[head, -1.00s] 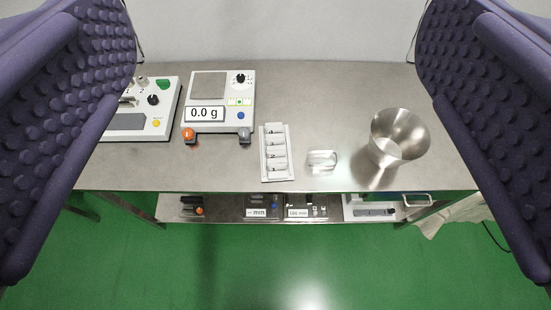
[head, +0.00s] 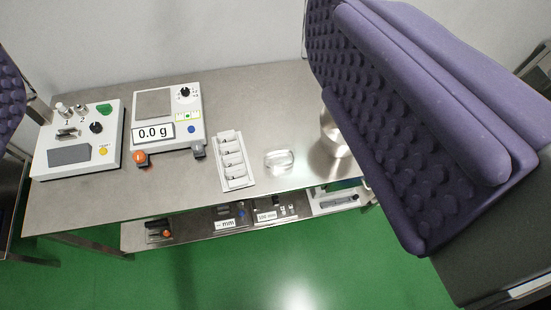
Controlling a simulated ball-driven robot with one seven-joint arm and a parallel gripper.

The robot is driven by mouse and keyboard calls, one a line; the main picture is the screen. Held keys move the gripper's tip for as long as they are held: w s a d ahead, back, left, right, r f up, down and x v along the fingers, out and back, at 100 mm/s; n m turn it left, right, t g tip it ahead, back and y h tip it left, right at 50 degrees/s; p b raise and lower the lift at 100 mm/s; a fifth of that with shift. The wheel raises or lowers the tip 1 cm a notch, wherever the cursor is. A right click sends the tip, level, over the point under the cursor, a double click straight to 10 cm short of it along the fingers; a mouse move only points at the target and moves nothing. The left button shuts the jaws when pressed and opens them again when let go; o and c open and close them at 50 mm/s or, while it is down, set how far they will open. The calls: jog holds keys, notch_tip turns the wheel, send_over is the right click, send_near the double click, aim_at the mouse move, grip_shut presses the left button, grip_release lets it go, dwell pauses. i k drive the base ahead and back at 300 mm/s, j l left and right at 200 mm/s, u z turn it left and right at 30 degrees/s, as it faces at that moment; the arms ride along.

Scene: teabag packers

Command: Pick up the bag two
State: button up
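My gripper (head: 210,190) is open and empty, its two purple studded fingers wide apart. One finger shows at the left edge and the other fills much of the right side; both are near the camera, with the bench farther off between them. A white slotted tray (head: 238,185) lies on the bench with several small pale items in its slots. A clear, rounded, shiny thing (head: 279,163) lies just right of the tray. I cannot tell which thing, if any, is bag two; no number shows on these items.
A scale (head: 168,112) reading 0.0 g and a white control box (head: 105,150) stand on the steel bench (head: 100,200) at left. A metal funnel-shaped cup (head: 333,140) is partly hidden behind the right finger. Devices, one labelled mm (head: 225,224), sit on the lower shelf. Green floor lies in front.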

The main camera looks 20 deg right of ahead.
aim_at(236, 161)
jog(key=i+l+u, duration=0.3)
jog(key=i+l, duration=0.15)
jog(key=i, duration=0.2)
jog(key=i+l+u, duration=0.3)
jog(key=i+l, duration=0.25)
jog(key=i, duration=0.1)
